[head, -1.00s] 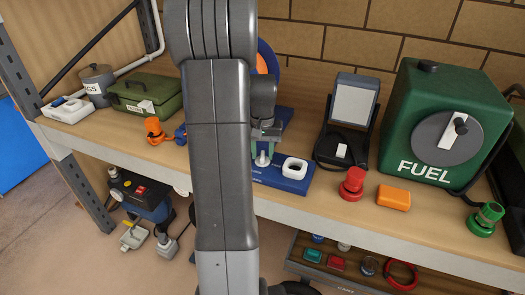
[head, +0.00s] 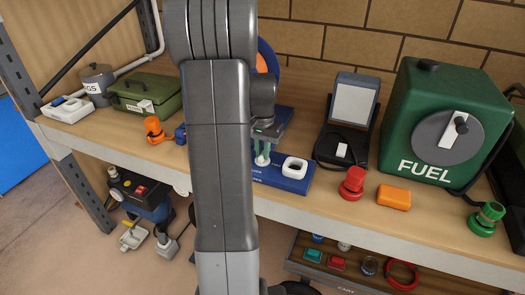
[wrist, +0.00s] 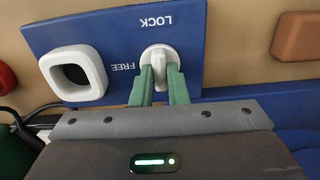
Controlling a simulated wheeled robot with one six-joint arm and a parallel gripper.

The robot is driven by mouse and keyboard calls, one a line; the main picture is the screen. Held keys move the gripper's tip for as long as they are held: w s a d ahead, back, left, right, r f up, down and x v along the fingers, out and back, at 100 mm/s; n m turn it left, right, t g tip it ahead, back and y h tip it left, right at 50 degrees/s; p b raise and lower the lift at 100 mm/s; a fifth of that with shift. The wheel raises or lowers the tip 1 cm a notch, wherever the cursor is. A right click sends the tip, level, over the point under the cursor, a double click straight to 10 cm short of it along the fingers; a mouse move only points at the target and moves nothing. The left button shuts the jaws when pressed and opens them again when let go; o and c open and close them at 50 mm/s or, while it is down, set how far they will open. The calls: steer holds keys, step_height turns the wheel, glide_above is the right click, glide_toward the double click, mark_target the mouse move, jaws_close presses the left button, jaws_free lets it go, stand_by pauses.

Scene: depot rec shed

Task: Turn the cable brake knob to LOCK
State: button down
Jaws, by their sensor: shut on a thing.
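The cable brake knob (wrist: 156,53) is a pale grey grip on a round collar, set in a blue base plate (wrist: 60,32). The plate's lettering is upside down in the wrist view: LOCK is above the knob, FREE is to its left. My gripper (wrist: 161,75) has its two green fingers shut on the knob, one on each side. The knob's grip runs roughly up and down there, in line with LOCK; the fingers hide part of it. In the head view my gripper (head: 263,150) is at the knob (head: 262,160), partly behind my arm.
A white square ring (head: 294,167) stands on the plate beside the knob. To the right are a dark lamp (head: 349,110), a red knob (head: 352,183), an orange block (head: 393,197) and a green fuel can (head: 440,120). A green case (head: 147,95) is at left.

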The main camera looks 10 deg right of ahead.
steer(key=c, duration=1.4)
jaws_free()
steer(key=shift+c, duration=0.2)
step_height(320, 180, up, 14)
steer(key=b, duration=0.1)
steer(key=shift+f, duration=0.1)
step_height(320, 180, down, 14)
steer(key=shift+r+p, duration=0.2)
steer(key=shift+p, duration=0.35)
steer(key=shift+f, duration=0.15)
steer(key=shift+n, duration=0.5)
